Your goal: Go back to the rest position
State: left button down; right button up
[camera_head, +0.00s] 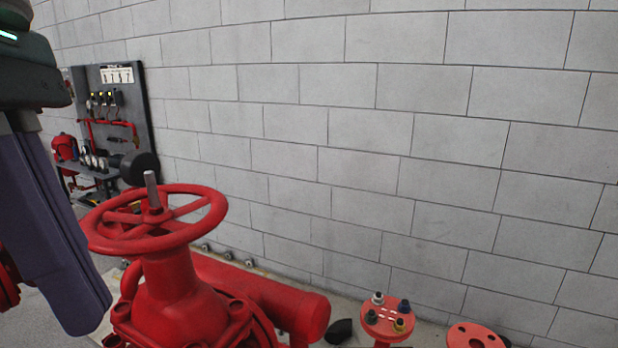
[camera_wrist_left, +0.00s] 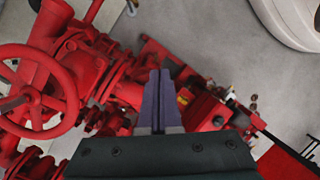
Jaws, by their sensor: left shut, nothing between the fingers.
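My left gripper (camera_wrist_left: 158,88) is shut and empty in the left wrist view, its two purple-grey fingers side by side above the red pump pipework. In the head view the left gripper (camera_head: 68,285) hangs downward at the left edge, beside the red handwheel valve. The red handwheel (camera_head: 155,222) sits on top of the valve body, with a metal stem through its middle. The handwheel also shows at the left of the left wrist view (camera_wrist_left: 74,95). The gripper is apart from the wheel. My right gripper is in neither view.
A grey block wall (camera_head: 400,150) fills the back. Red pipework (camera_head: 270,300) runs right from the valve, and a red flange with bolts (camera_head: 388,318) stands at the lower right. A dark tool board (camera_head: 112,115) stands far left. Grey floor (camera_wrist_left: 215,45) is clear at the wrist view's top.

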pick_arm(q)
jog(key=s+d+r+g+h, duration=0.1)
jog(key=s+d+r+h, duration=0.3)
jog(key=d, duration=0.4)
jog(key=s+d+r+g+h, duration=0.2)
jog(key=d+r+h, duration=0.2)
jog(key=d+h, duration=0.35)
jog(key=w+r+n+t+h, duration=0.7)
jog(key=r+n+t+h, duration=0.25)
jog(key=r+n, duration=0.35)
jog(key=w+a+f+n+t+y, duration=0.4)
jog(key=w+a+n+t+y, duration=0.45)
jog(key=n+t+y, duration=0.8)
jog(key=w+a+f+n+g+y, duration=0.1)
jog(key=a+f+n+g+y, duration=0.6)
jog(key=f+n, duration=0.5)
jog(key=s+a+f+n+g, duration=0.2)
jog(key=f, duration=0.4)
jog(key=s+a+f+n+g, duration=0.1)
jog(key=s+a+f+n, duration=0.15)
jog(key=f, duration=0.35)
jog(key=s+f+n+g, duration=0.2)
jog(key=s+f+g, duration=0.8)
jog(key=s, duration=0.6)
notch_tip(320, 180, up, 18)
jog(key=t+p, duration=0.1)
jog(key=p, duration=1.8)
jog(key=shift+a+f, duration=0.2)
jog(key=shift+a, duration=0.2)
